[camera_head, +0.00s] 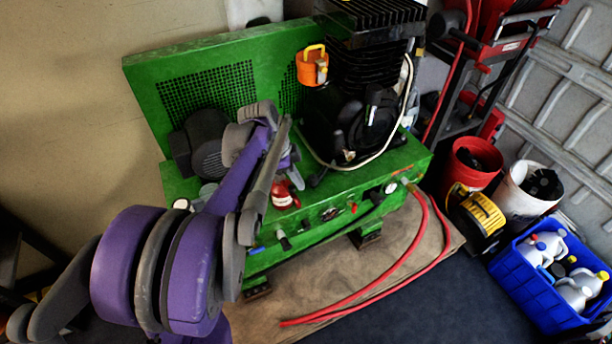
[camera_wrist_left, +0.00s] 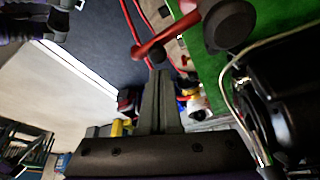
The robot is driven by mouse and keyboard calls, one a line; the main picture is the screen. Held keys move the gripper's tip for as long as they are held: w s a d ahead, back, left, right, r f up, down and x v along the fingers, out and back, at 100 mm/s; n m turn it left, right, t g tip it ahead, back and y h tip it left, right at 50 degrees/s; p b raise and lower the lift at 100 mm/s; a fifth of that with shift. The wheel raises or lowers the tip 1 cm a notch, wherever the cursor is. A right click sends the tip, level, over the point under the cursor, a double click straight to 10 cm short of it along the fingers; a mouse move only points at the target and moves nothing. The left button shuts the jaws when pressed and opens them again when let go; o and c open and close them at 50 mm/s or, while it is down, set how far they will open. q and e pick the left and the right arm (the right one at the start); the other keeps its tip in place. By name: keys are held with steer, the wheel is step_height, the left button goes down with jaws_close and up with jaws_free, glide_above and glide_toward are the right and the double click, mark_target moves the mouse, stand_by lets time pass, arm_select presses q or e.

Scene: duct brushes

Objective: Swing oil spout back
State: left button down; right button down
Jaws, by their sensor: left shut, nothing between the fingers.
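A small red fitting with a pale label (camera_head: 283,195) sits on the front part of the green compressor top. In the left wrist view a red arm (camera_wrist_left: 165,42) with a dark knob at its end runs from a dark round body (camera_wrist_left: 228,25); I take this as the oil spout, but cannot be sure. My left gripper (camera_wrist_left: 158,76) is shut and empty, its fingertips just below the spout's outer end in that view. Whether they touch it is unclear. In the head view my left arm hides part of the green machine. My right gripper is out of view.
The green compressor (camera_head: 185,85) carries a black finned pump (camera_head: 375,65) and an orange can with a yellow handle (camera_head: 312,68). Red hoses (camera_head: 370,285) lie over the brown mat (camera_head: 440,240). Buckets and a blue crate (camera_head: 520,285) stand right. The dark floor in front is open.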

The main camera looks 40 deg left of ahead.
arm_select(q)
steer(key=shift+s, duration=0.1)
steer(key=shift+s+a+f, duration=0.1)
steer(key=shift+s+a, duration=0.35)
steer(key=shift+s, duration=0.2)
steer(key=shift+w, duration=0.2)
steer(key=w+d+r+p, duration=0.1)
steer(key=w+d+r, duration=0.1)
steer(key=w+d, duration=0.15)
steer(key=a+v, duration=0.1)
steer(key=v, duration=0.8)
steer(key=s+d+f+n+t+y, duration=0.1)
steer(key=s+d+f+n, duration=0.2)
steer(key=d, duration=0.4)
steer(key=s+d+f+n+y, duration=0.1)
steer(key=s+d+f+n, duration=0.2)
steer(key=s+d, duration=0.3)
steer(key=s+d+f+n+t+p, duration=0.1)
steer(key=s+d+f+n, duration=0.2)
steer(key=d, duration=0.5)
steer(key=shift+s+f+t+y, duration=0.3)
steer(key=shift+s+f+y, duration=0.1)
steer(key=shift+s+f, duration=0.5)
